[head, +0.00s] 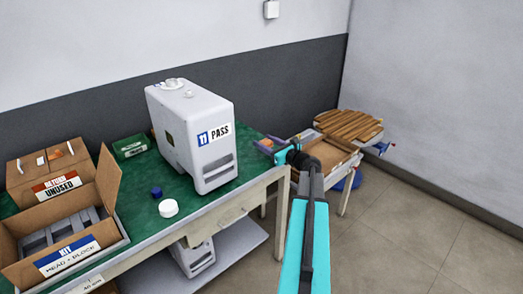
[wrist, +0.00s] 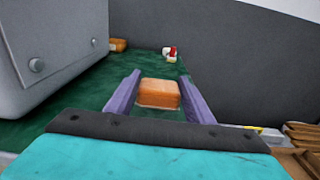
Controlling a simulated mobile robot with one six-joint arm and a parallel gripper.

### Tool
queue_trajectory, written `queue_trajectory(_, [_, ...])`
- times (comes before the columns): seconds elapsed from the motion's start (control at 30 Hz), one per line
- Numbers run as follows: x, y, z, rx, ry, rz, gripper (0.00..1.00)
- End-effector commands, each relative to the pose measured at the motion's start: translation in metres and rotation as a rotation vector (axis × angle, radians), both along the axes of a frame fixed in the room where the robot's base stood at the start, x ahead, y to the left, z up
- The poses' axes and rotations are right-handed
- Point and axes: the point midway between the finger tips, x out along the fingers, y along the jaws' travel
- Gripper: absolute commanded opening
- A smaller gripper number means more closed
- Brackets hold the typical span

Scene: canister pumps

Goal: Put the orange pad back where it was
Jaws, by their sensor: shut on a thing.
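The orange pad (wrist: 159,94) is a small block between the two purple fingers of my gripper (wrist: 160,78) in the wrist view. My gripper is shut on it. Green table surface shows around and beyond the pad; I cannot tell whether the pad touches it. In the head view my gripper (head: 267,147) is at the right end of the green-topped table (head: 140,217), just right of the white machine marked PASS (head: 190,135). There the pad is small and mostly hidden by my gripper.
The white machine also stands close on the left in the wrist view (wrist: 45,50). An open cardboard box (head: 65,252), a box marked UNUSED (head: 58,180), a white lid (head: 168,208) and a blue cap (head: 156,192) are on the table's left. A wooden-topped bench (head: 350,124) stands at right.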

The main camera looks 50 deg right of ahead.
Motion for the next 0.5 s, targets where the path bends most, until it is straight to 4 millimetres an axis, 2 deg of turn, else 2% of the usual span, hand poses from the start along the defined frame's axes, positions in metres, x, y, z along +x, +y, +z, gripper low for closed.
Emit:
queue_trajectory(0.27, [0.0,0.0,0.0,0.0,0.0,0.0,0.26])
queue_trajectory(0.47, [0.014,0.005,-0.001,0.0,0.0,0.003,0.26])
queue_trajectory(0.5, [0.013,0.004,-0.007,0.001,0.002,0.0,0.26])
